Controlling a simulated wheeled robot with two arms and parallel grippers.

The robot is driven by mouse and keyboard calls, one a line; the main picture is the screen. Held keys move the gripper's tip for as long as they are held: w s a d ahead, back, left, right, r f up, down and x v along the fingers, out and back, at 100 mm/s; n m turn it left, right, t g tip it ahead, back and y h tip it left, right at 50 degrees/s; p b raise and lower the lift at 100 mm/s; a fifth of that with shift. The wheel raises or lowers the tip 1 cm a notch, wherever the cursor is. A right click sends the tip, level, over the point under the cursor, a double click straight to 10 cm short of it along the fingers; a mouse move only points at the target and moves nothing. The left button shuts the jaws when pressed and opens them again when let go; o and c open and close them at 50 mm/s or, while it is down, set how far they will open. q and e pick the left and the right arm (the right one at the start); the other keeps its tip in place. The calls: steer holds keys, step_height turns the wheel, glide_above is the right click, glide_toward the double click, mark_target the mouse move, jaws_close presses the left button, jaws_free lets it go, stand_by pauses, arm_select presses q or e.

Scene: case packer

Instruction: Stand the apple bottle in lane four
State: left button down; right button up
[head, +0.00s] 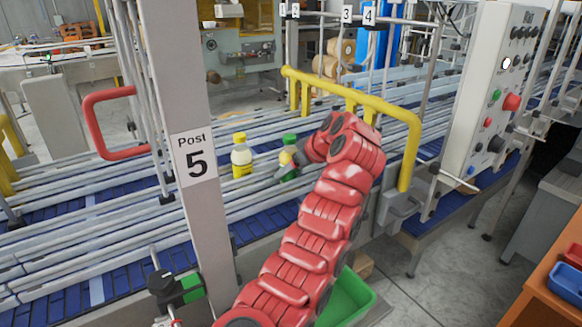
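A bottle with a green cap (290,139), a pale yellowish body and green low down, stands upright among the conveyor rails in the middle of the head view. I take it for the apple bottle; its label is too small to read. My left gripper (291,165) is at its right side, with a finger across its body. The gripper and wrist hide part of the bottle, and I cannot tell whether the fingers are closed on it. Lane signs 3 (346,14) and 4 (369,15) hang at the top. My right gripper is not in view.
A yellow-capped bottle (241,158) stands just left of the green-capped one. The Post 5 column (190,120) rises in front on the left. A yellow guard rail (350,93) and a control panel (495,95) stand right. A green bin (350,300) is below.

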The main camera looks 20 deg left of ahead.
arm_select(q)
steer(key=shift+c, duration=1.6)
jaws_free()
steer(key=shift+f, duration=0.1)
steer(key=shift+r, duration=0.3)
steer(key=b+v, duration=0.3)
steer(key=v, duration=0.9)
